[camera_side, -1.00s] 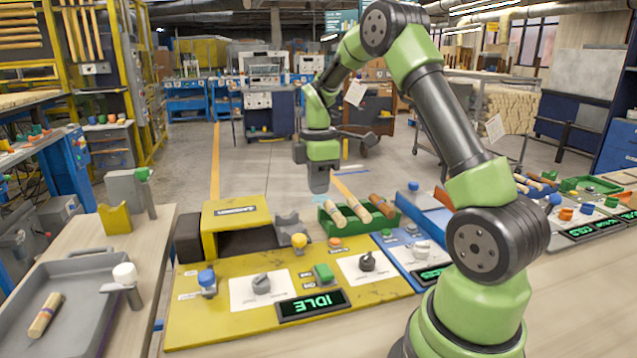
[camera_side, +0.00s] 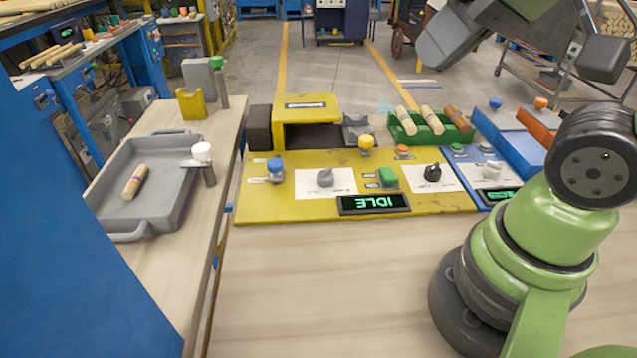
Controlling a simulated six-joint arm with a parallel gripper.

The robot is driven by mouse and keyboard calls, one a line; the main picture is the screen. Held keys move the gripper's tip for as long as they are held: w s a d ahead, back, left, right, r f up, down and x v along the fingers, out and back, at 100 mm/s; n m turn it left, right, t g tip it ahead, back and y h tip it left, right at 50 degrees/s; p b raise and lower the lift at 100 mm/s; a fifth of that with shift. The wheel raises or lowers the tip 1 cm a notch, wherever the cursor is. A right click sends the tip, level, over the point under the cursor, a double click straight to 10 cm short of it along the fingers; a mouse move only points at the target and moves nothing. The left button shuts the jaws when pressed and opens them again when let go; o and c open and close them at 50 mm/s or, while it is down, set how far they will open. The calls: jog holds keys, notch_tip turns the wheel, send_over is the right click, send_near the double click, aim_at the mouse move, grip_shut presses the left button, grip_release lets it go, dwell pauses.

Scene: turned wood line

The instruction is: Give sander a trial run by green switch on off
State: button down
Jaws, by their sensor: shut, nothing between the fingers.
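The green switch (camera_side: 388,177) sits on the yellow control panel (camera_side: 270,207), behind the right part of a dark display (camera_side: 373,203) with green letters that appear to read IDLE. Small labels lie left of the switch; its on or off position is too small to tell. Behind the panel stands a yellow hooded machine (camera_side: 308,103) with a dark opening, apparently the sander. My gripper (camera_side: 440,45) is at the upper right, tilted, shut and empty. It is well apart from the switch, partly cut off by the top edge.
The panel also carries a blue knob (camera_side: 275,170), grey dial (camera_side: 325,177), black dial (camera_side: 433,172), yellow knob (camera_side: 366,143) and orange button (camera_side: 402,151). A green bin (camera_side: 408,133) holds turned handles. A grey tray (camera_side: 178,205) stands left. The front tabletop is clear.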

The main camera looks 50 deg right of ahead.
jog(key=c, duration=1.8)
grip_release()
jog(key=shift+s+a+f, duration=0.1)
jog(key=shift+s+a, duration=0.2)
jog(key=shift+s, duration=0.25)
jog(key=o, duration=0.4)
jog(key=shift+s+m, duration=0.1)
jog(key=shift+m, duration=0.3)
jog(key=shift+c, duration=0.2)
jog(key=o, duration=0.6)
jog(key=shift+m+g+h, duration=0.3)
jog(key=shift+m+g, duration=0.2)
jog(key=shift+m, duration=0.1)
jog(key=w, duration=0.1)
jog(key=w+d, duration=0.1)
jog(key=w+d+f, duration=0.1)
jog(key=w, duration=0.1)
jog(key=shift+w+d, duration=0.1)
jog(key=shift+d, duration=0.1)
jog(key=m+g+h, duration=0.1)
jog(key=m+g, duration=0.3)
jog(key=g, duration=0.2)
send_over(386, 169)
notch_tip(386, 169, down, 19)
notch_tip(386, 169, down, 10)
jog(key=shift+r, duration=0.1)
